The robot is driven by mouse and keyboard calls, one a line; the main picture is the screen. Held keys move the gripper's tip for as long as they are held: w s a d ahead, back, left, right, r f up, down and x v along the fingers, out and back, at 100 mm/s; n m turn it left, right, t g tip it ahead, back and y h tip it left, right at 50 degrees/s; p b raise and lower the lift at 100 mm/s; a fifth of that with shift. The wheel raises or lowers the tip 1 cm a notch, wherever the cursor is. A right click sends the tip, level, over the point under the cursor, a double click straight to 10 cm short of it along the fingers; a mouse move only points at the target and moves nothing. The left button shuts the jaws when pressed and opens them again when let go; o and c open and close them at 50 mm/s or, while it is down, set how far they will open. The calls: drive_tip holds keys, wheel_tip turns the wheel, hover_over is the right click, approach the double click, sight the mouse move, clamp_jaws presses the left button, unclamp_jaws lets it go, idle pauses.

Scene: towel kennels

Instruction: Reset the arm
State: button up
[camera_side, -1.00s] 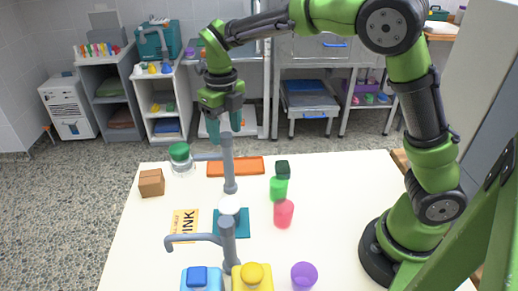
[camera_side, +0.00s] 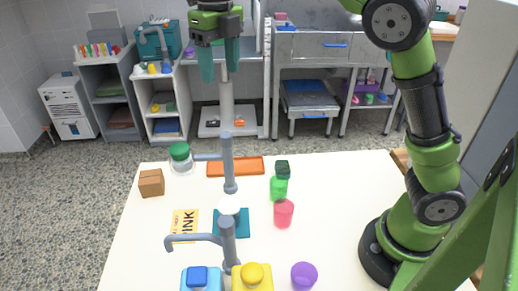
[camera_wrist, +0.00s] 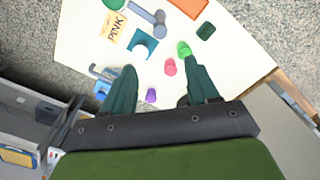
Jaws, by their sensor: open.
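My gripper (camera_side: 220,62) is raised high above the far side of the white table in the side view, with its fingers pointing down. Its two teal fingers are apart with nothing between them. In the wrist view the open fingers of my gripper (camera_wrist: 163,95) hang above the table, with the cups and holders far below. My green and black arm reaches up from its base at the right of the table.
The white table (camera_side: 350,200) bears a brown box (camera_side: 151,183), a green-lidded jar (camera_side: 180,158), an orange tray (camera_side: 235,167), green (camera_side: 279,189), red (camera_side: 283,213) and purple (camera_side: 304,275) cups, a teal square (camera_side: 231,223) and grey posts (camera_side: 228,165). Shelves (camera_side: 165,90) stand behind.

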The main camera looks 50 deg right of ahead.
drive_tip(key=s+d+f+n+t+y, duration=0.1)
drive_tip(key=s+d+f+n+t, duration=0.1)
drive_tip(key=s+n, duration=0.7)
drive_tip(key=s+d+f+n+t+y, duration=0.1)
drive_tip(key=s+d+f+n+t, duration=0.2)
drive_tip(key=s+n, duration=0.7)
wheel_tip(320, 180, down, 3)
drive_tip(key=n+t, duration=0.2)
drive_tip(key=n, duration=1.1)
drive_tip(key=shift+s+f, duration=0.2)
drive_tip(key=shift+s, duration=0.1)
